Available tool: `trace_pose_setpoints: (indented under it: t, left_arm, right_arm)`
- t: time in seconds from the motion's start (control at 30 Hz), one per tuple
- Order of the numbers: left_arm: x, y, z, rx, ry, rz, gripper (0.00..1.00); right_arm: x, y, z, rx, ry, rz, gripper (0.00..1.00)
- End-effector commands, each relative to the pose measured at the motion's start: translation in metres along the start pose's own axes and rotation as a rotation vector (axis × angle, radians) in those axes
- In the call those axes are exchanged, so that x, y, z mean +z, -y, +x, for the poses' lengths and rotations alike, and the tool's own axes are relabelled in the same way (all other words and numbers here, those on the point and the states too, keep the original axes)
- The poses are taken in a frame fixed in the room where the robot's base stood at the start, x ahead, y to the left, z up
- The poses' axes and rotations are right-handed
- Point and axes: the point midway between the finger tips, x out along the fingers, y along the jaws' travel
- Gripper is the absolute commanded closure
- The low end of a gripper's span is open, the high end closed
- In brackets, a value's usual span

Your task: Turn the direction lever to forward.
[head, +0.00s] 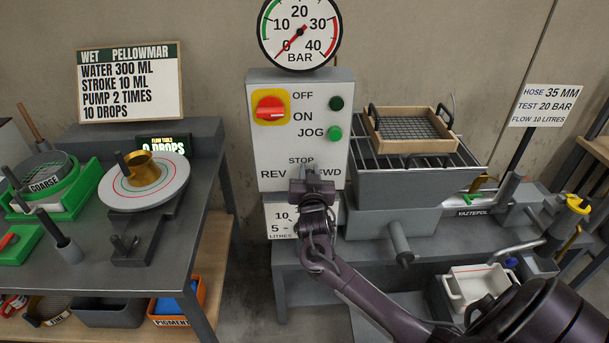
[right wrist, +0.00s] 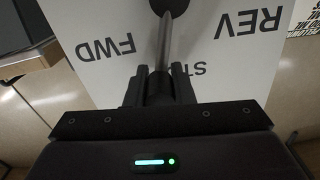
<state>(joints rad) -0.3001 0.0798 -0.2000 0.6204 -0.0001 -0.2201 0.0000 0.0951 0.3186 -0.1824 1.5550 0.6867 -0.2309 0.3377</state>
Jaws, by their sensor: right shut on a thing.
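The direction lever (right wrist: 163,45) is a grey rod with a dark round part at its far end, in the right wrist view. It stands on the white control panel (head: 270,140), between the printed words REV and FWD. It lies over the STOP mark, partly covering that word in the wrist view. My right gripper (head: 311,186) is at the lower part of the panel, with its fingers on either side of the rod and shut on it; its fingers also show in the wrist view (right wrist: 161,88). In the head view it hides most of the lever. My left gripper is out of view.
On the panel are a red rotary switch (head: 270,107) and green buttons (head: 334,133); a pressure gauge (head: 300,30) is above. A grey hopper (head: 405,190) with a wooden-framed sieve (head: 411,129) stands close on the right. A table with a flow disc (head: 145,190) is left.

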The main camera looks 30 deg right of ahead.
Motion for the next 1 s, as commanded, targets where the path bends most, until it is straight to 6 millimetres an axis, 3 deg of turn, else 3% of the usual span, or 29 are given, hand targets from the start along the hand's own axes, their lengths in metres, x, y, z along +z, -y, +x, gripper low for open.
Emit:
trace_pose_setpoints:
  t: [0.5, 1.0]
  left_arm:
    - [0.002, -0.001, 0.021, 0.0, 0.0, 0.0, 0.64]
    - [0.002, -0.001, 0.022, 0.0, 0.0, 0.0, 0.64]
  right_arm:
    - [0.008, -0.021, 0.0, 0.002, 0.0, 0.294, 1.0]
    - [0.009, -0.023, 0.0, 0.002, 0.0, 0.332, 1.0]
